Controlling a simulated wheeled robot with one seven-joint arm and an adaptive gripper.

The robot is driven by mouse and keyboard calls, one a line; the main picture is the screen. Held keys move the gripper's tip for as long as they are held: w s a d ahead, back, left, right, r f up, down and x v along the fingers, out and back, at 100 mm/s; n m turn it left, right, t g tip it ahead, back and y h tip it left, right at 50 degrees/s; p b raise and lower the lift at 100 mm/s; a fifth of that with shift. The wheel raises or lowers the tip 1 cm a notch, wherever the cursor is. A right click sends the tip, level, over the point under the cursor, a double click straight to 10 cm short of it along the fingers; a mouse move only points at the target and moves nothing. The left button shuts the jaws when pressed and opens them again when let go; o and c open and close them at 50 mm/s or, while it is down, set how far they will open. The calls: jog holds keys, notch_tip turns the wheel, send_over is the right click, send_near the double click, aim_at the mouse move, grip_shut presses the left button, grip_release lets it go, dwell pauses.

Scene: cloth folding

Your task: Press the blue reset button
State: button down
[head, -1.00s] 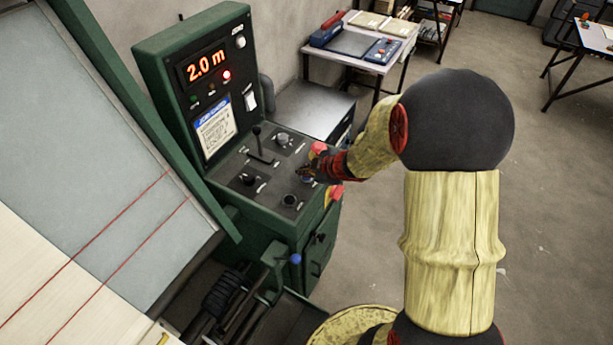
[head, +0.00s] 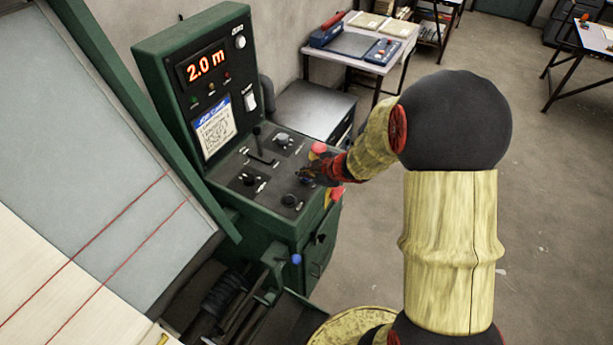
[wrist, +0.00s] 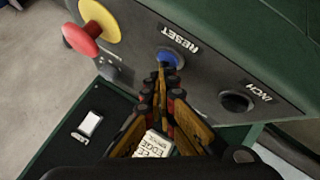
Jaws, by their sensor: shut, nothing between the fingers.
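The blue reset button (wrist: 171,58) sits on the dark control panel below the white word RESET in the wrist view. My gripper (wrist: 165,72) is shut and empty, and its fingertips overlap the button's lower edge in that view. They are at or very close to the button; I cannot tell how far it is pressed in. In the head view my gripper (head: 304,173) is over the right side of the green machine's control panel (head: 262,187), and the fingers mostly hide the button there.
A red mushroom button on a yellow base (wrist: 100,22) is left of the reset button in the wrist view; a black INCH button (wrist: 236,101) is to the right. A black lever (head: 258,144) rises from the panel.

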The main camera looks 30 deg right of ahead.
aim_at(305, 179)
jog(key=shift+r+p, duration=0.8)
jog(key=shift+p, duration=0.1)
notch_tip(305, 179, up, 5)
jog(key=p, duration=0.5)
dwell(0.6)
